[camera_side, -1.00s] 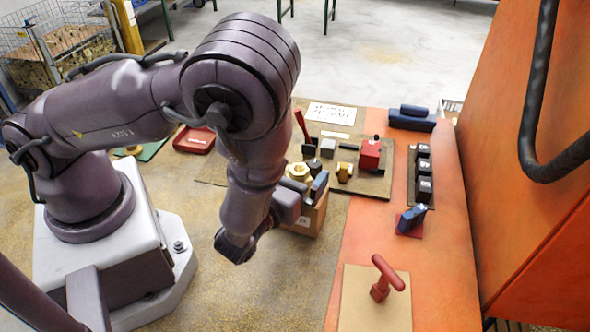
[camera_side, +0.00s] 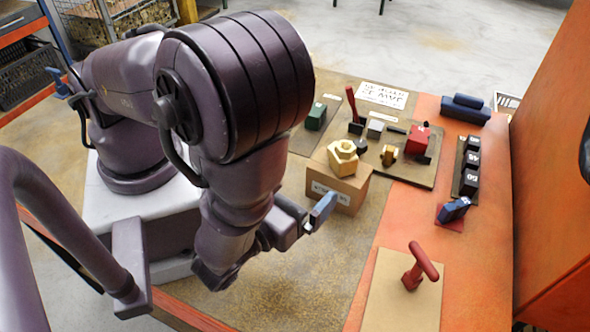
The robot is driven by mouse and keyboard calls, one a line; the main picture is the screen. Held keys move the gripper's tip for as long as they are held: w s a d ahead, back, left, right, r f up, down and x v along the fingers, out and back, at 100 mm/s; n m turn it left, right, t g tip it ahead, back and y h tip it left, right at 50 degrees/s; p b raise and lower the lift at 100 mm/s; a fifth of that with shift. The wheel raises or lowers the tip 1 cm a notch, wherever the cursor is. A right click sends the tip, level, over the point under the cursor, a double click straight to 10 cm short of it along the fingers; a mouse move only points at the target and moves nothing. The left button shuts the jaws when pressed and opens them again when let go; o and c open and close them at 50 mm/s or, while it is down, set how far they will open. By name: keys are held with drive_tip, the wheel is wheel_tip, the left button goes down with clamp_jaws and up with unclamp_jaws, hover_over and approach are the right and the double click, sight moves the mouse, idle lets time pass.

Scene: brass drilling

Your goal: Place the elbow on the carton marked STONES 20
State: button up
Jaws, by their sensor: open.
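A pale brass fitting (camera_side: 342,157), which looks like the elbow, rests on top of a brown cardboard carton (camera_side: 340,188). The carton's front label is too small to read, so I cannot confirm its marking. My gripper (camera_side: 308,212) is open, in front of the carton and lower left of the fitting. Its blue finger (camera_side: 322,211) overlaps the carton's front in the picture, and nothing shows between the fingers. The gripper is apart from the fitting. A smaller darker brass piece (camera_side: 389,154) stands on the mat behind.
A mat (camera_side: 424,178) behind the carton holds a red block (camera_side: 418,141) and a grey cube (camera_side: 375,129). A green block (camera_side: 316,117) stands left of it. A red T-handle (camera_side: 418,265) stands front right. Black numbered blocks (camera_side: 467,164) line the right.

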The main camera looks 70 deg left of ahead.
drive_tip(key=s+a+r+n+g+y, duration=0.1)
drive_tip(key=a+r+n+g, duration=0.45)
drive_tip(key=n+g, duration=0.35)
drive_tip(key=s+a+r+n+g, duration=0.1)
drive_tip(key=a+r+n+g, duration=0.3)
drive_tip(key=r+n+g, duration=0.45)
wheel_tip(320, 180, up, 10)
drive_tip(key=a+n+t+h, duration=0.1)
drive_tip(key=n+t+h, duration=0.6)
drive_tip(key=n+h, duration=0.3)
drive_tip(key=shift+f+n, duration=0.25)
drive_tip(key=shift+n, duration=1)
drive_tip(key=shift+s+t, duration=0.1)
drive_tip(key=shift+t, duration=0.15)
